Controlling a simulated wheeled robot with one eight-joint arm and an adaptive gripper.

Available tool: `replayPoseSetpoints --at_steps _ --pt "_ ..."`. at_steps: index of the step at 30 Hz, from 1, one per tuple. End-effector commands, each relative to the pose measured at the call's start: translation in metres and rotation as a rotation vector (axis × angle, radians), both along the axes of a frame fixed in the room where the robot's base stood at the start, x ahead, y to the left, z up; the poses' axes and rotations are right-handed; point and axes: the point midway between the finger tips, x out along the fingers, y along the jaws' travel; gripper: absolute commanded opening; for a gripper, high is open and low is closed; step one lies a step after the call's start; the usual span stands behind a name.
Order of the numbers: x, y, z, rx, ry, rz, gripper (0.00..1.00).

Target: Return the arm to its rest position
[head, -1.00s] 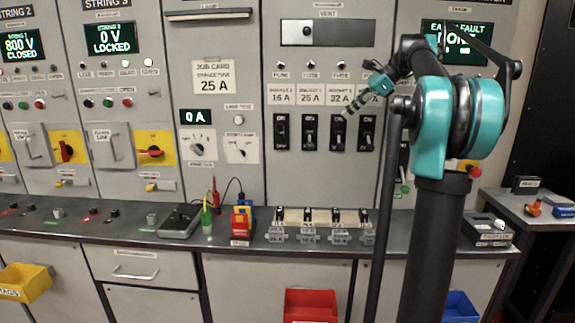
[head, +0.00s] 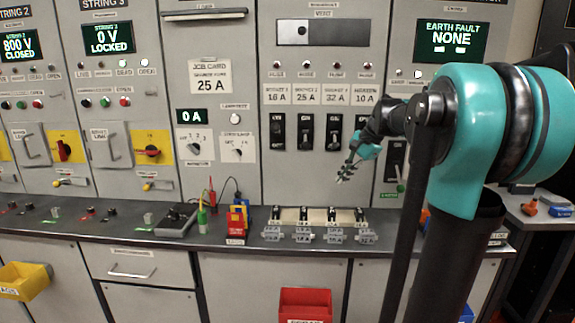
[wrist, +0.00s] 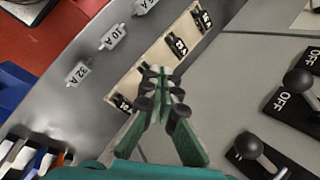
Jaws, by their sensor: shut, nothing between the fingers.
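My gripper (head: 347,172) is empty, with its fingers shut together, in front of the grey cabinet and above the right part of the bench. It also shows in the wrist view (wrist: 160,78), where the green fingers meet at dark tips over the cream strip. My teal and black arm is bent and reaches forward and left from the right side of the head view. The fingertips appear apart from the panel switches; their exact height above the strip cannot be told.
A cream strip (head: 322,215) with black pieces lies on the bench, grey labelled blocks (head: 303,236) before it. Black switches (head: 306,132) project from the panel. A red bin (head: 305,303) hangs below. A red-yellow device (head: 237,220) and grey meter (head: 177,219) stand left.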

Motion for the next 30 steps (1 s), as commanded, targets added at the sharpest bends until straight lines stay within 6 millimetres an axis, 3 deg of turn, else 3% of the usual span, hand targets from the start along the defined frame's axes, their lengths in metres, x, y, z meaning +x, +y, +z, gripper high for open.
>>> replayPoseSetpoints --at_steps 1,3,9,15,21,30 --pt "-0.021 0.005 -0.029 -0.056 -0.034 0.066 0.0" --pt "-0.048 0.006 -0.068 -0.142 -0.086 0.165 0.0" --pt "-0.138 0.004 -0.171 -0.388 -0.216 0.467 0.0" --pt "-0.216 -0.005 -0.244 -0.583 -0.3 0.72 0.0" --pt "-0.251 -0.012 -0.271 -0.669 -0.331 0.833 0.0" --pt "-0.253 -0.013 -0.273 -0.675 -0.333 0.843 0.0"
